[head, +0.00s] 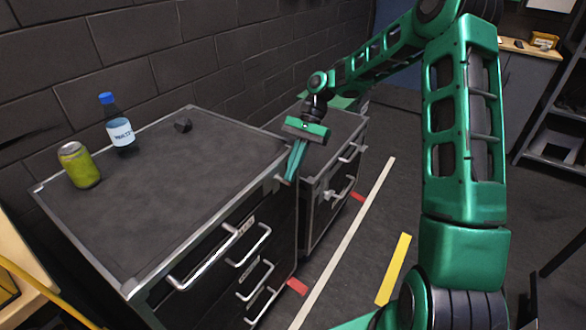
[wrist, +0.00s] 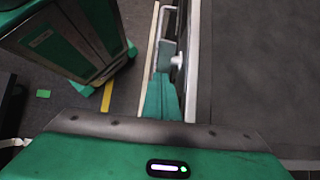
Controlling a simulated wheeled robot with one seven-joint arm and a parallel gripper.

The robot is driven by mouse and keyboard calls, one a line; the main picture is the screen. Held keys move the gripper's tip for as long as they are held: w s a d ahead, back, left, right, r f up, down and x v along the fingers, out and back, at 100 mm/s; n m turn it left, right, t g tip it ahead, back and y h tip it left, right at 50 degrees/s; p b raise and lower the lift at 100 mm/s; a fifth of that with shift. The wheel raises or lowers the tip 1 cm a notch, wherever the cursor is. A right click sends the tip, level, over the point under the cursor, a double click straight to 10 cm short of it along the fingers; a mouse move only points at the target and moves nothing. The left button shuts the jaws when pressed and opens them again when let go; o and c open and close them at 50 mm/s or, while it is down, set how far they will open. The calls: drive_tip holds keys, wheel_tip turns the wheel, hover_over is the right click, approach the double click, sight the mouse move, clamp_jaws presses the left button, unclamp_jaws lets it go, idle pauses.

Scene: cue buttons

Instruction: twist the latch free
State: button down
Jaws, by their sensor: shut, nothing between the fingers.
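My gripper (head: 290,176) is green, with its fingers shut together and pointing down. It is beside the right edge of the near cabinet's top, at the gap before the far cabinet. The latch is probably the pale metal fitting (head: 328,195) on the far cabinet's front, to the right of and below my fingertips. I cannot tell whether the fingers touch anything. The latch's turn is too small to read.
The near dark cabinet (head: 200,215) carries a green can (head: 80,166), a blue-capped bottle (head: 120,128) and a small dark lump (head: 183,125). Several drawer handles stick out in front. In the wrist view, a green-and-dark body (wrist: 66,40) stands left.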

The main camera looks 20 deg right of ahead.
wheel_tip(320, 180, down, 2)
idle(0.4)
drive_tip(key=shift+a+f, duration=0.1)
drive_tip(key=shift+f, duration=0.15)
idle(0.6)
drive_tip(key=w+d+r, duration=0.4)
drive_tip(key=w+d, duration=0.4)
drive_tip(key=d, duration=0.2)
drive_tip(key=shift+w+d, duration=0.15)
drive_tip(key=shift+d, duration=0.1)
idle(0.5)
